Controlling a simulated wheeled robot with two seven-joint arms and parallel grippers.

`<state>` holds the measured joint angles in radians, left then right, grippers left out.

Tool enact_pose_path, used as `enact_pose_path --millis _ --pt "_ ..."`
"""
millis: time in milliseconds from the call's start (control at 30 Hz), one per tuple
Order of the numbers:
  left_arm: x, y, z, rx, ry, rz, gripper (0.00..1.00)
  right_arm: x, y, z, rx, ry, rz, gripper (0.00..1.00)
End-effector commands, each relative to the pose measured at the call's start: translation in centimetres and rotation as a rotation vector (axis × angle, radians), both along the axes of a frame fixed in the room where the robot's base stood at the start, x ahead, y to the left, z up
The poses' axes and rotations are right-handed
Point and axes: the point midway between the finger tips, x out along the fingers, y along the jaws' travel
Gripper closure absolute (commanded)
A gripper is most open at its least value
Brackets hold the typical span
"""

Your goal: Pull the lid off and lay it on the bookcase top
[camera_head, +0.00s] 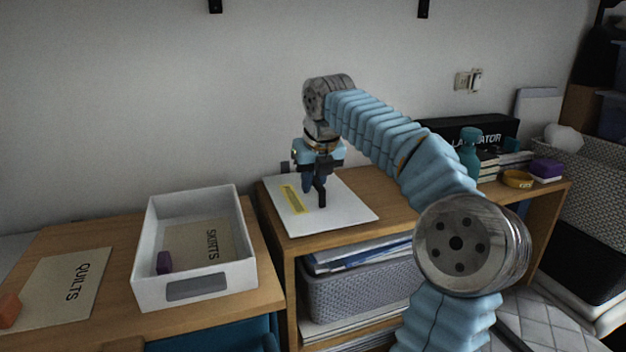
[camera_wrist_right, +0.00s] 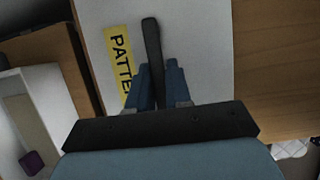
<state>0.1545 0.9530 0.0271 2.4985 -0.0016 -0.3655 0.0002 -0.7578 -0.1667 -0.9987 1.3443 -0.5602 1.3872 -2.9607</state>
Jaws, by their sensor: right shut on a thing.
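The lid (camera_head: 345,207) is a flat white panel with a yellow label and a dark upright handle (camera_head: 321,196). It lies at or just above the left end of the bookcase top (camera_head: 385,188); I cannot tell whether it touches. My right gripper (camera_head: 315,187) points down over the lid and is shut on the handle. In the right wrist view the handle (camera_wrist_right: 151,45) runs between the fingers (camera_wrist_right: 159,78), beside the yellow label (camera_wrist_right: 118,62) reading "PATTE". A white open box (camera_head: 152,232) stands left of the bookcase. My left gripper is out of view.
The box holds a tan "SKIRTS" card (camera_head: 206,243) and a purple block (camera_head: 164,262). A "QUILTS" card (camera_head: 62,290) and an orange block (camera_head: 9,310) lie farther left. A teal bottle (camera_head: 469,150), yellow ring (camera_head: 517,179) and purple item (camera_head: 546,170) occupy the bookcase's right end.

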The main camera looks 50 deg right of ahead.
Motion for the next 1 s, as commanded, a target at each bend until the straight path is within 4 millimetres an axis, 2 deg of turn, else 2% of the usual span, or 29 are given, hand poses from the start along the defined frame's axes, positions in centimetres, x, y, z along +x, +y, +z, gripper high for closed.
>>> enact_pose_path --millis 133,167,333,667,867,1000 --pt "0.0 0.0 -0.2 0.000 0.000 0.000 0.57 0.0 0.0 -0.3 0.000 -0.001 -0.001 1.00" --pt "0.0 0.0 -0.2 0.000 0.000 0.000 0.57 0.0 0.0 -0.3 -0.001 -0.001 0.000 0.78" --pt "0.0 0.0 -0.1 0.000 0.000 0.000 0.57 0.0 0.0 -0.3 -0.001 -0.001 0.000 0.52" --pt "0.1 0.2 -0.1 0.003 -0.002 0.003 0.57 0.0 0.0 -0.3 0.000 0.000 0.000 0.51" --pt "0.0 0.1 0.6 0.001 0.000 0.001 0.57 -0.9 0.6 2.8 0.000 -0.004 0.000 0.51" --pt "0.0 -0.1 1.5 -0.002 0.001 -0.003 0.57 -2.1 1.3 6.2 -0.002 -0.004 -0.001 0.51"
